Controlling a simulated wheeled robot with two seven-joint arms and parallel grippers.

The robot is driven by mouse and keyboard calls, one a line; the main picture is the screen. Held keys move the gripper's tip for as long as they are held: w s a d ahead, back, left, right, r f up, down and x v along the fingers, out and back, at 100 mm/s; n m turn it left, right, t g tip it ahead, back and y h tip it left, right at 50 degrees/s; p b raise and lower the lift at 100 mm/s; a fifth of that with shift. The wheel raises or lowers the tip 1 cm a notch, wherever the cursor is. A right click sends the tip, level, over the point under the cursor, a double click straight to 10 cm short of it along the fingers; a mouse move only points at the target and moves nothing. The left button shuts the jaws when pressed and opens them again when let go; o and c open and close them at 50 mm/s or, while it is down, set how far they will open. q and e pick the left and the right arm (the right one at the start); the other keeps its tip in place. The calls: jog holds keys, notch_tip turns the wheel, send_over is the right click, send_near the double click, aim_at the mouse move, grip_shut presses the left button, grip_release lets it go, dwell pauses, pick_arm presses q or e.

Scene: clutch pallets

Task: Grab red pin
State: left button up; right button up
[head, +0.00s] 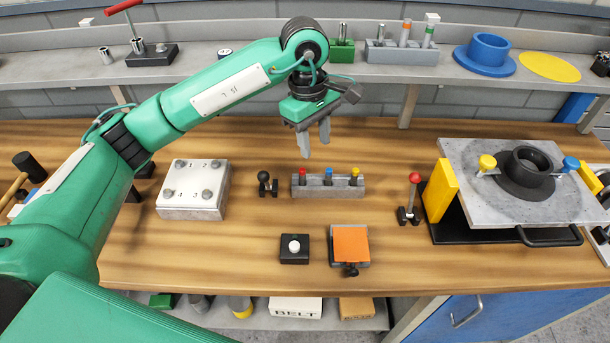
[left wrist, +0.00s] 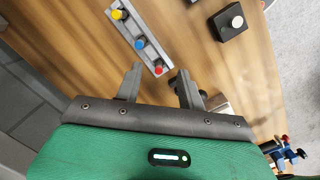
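The red pin (head: 303,173) stands in a grey block (head: 343,190) near the middle of the bench, at the left end of the row. A blue pin (head: 328,176) and a yellow pin (head: 354,176) stand beside it in the same block. My left gripper (head: 314,146) hangs above the bench, behind and over the block, with its fingers apart and nothing between them. In the left wrist view the red pin (left wrist: 158,69) shows just beyond the gap between the open fingers (left wrist: 156,80). My right gripper is in neither view.
A small black ball-topped stand (head: 265,184) is left of the block, and a plate with numbered bolts (head: 193,188) further left. A red-knobbed lever (head: 413,190) stands to the right. A black button box (head: 294,249) and an orange-topped block (head: 350,245) lie in front.

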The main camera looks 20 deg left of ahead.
aim_at(302, 169)
pick_arm(q)
jog(key=shift+y, duration=0.7)
jog(key=a+f, duration=0.1)
jog(key=f, duration=0.1)
jog(key=f+p, duration=0.1)
jog(key=f, duration=0.2)
jog(key=w+a+f+p, duration=0.1)
jog(key=f, duration=0.1)
jog(key=shift+a+f, duration=0.3)
jog(key=shift+a, duration=0.05)
jog(key=shift+w+f+p, duration=0.1)
jog(key=shift+f+p, duration=0.25)
jog(key=shift+f, duration=0.15)
jog(key=f, duration=0.1)
jog(key=f+p, duration=0.1)
jog(key=f, duration=0.1)
jog(key=shift+w+a+f, duration=0.15)
jog(key=shift+w+a, duration=0.05)
jog(key=shift+a, duration=0.1)
jog(key=shift+f+p, duration=0.3)
jog(key=shift+f, duration=0.2)
grip_shut()
